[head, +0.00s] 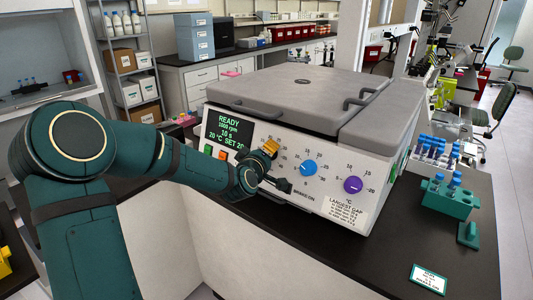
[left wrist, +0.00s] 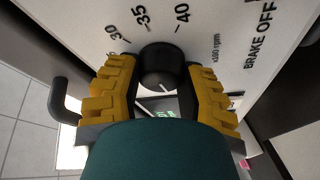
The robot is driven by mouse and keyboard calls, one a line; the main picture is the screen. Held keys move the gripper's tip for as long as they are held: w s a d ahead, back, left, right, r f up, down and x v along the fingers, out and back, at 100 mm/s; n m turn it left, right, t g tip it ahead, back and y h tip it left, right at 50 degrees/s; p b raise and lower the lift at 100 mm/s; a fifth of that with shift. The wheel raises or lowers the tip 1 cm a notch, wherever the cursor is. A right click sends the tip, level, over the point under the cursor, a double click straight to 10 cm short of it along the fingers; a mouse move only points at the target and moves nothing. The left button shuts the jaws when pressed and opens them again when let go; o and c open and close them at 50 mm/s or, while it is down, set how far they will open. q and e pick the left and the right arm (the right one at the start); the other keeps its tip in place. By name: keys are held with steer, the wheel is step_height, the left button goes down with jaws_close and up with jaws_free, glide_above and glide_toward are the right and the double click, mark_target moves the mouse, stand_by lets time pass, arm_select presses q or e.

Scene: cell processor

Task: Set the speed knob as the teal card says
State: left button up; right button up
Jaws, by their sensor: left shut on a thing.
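A dark round knob (left wrist: 160,62) with a white pointer line sits on the machine's front panel in the left wrist view. Printed numbers 30, 35 and 40 and the words "x100 rpm" surround it. My left gripper (left wrist: 164,85) has its yellow ridged fingers on both sides of this knob, shut on it. In the head view my left gripper (head: 268,166) is against the panel, left of the blue knob, and hides the dark knob. The teal-edged card (head: 428,279) lies on the counter at the front right; its writing is too small to read. My right gripper is not in view.
The grey-lidded machine (head: 290,85) stands on the black counter (head: 455,245). A blue knob (head: 308,168) and a purple knob (head: 353,185) are to the right. A teal tube rack (head: 450,203) stands at the right.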

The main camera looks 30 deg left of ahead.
arm_select(q)
steer(key=n+g, duration=0.1)
steer(key=n, duration=0.4)
steer(key=shift+r+n+g, duration=0.1)
steer(key=shift+n+g, duration=0.3)
stand_by(0.4)
steer(key=o, duration=1.2)
steer(key=v, duration=1.2)
steer(key=shift+d, duration=0.15)
